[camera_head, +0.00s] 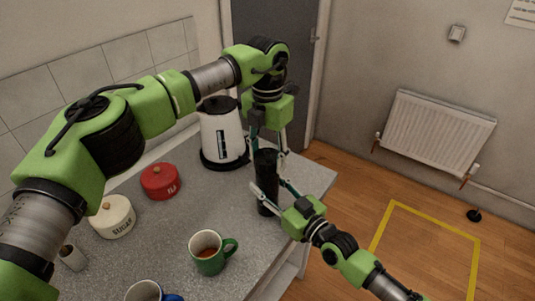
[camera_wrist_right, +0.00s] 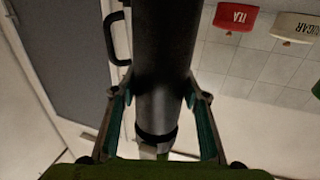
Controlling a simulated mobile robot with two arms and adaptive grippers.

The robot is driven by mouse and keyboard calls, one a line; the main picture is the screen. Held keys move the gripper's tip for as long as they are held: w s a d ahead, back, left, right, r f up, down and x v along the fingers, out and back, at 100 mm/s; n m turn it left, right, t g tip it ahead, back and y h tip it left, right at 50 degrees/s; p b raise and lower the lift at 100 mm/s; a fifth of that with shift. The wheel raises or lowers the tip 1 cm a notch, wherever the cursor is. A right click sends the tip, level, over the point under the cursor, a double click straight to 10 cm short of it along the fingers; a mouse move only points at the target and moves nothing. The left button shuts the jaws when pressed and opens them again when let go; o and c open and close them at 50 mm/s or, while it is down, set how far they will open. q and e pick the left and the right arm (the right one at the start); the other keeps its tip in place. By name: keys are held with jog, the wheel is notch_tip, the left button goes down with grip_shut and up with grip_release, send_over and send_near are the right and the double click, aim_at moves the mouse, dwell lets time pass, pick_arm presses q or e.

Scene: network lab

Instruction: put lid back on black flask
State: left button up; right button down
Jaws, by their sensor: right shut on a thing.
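The black flask (camera_head: 267,188) stands upright near the counter's right edge. My right gripper (camera_head: 272,191) is shut on the flask's body from the front right. In the right wrist view the flask (camera_wrist_right: 165,60) lies between the two fingers of my right gripper (camera_wrist_right: 158,105). A dark band and a pale grey part show at its end there. My left gripper (camera_head: 268,138) points down directly over the flask's top, with its fingers on both sides. The lid cannot be told apart from the dark flask top. Whether the left fingers hold anything is unclear.
A white kettle (camera_head: 222,135) stands close behind the left gripper. A red tin (camera_head: 160,182), a sugar tin (camera_head: 112,217), a green mug (camera_head: 210,256) and a blue-handled mug (camera_head: 145,292) stand on the counter (camera_head: 170,228).

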pick_arm(q)
jog(key=c, duration=0.4)
jog(key=o, duration=1.3)
notch_tip(320, 180, up, 12)
pick_arm(e)
jog(key=c, duration=1.1)
grip_release()
